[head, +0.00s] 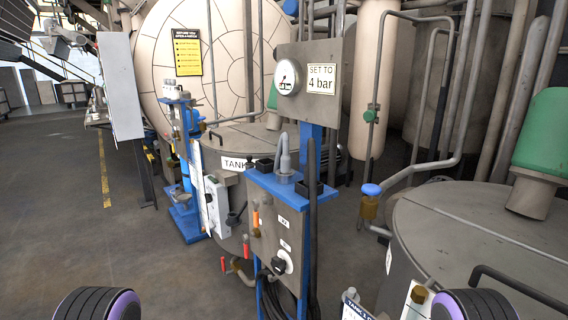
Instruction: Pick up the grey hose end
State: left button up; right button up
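A grey hose end (285,152) with a bent, hook-like top stands upright on the blue shelf (262,183) of the control stand. Its wider grey base rests at the shelf's middle, between small black holders. How it is seated there is hard to tell. Neither of my grippers shows in the head view. Only rounded black and purple parts of mine show at the bottom left and bottom right, well apart from the hose end.
A gauge panel (307,82) reading "SET TO 4 bar" rises behind the shelf. A dark upright bar (312,235) stands just right of the hose end. A round tank (485,235) fills the right. The floor (90,235) is clear at left.

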aim_at(285, 158)
jog(key=u, duration=1.65)
jog(key=i, duration=1.15)
jog(key=z, duration=1.1)
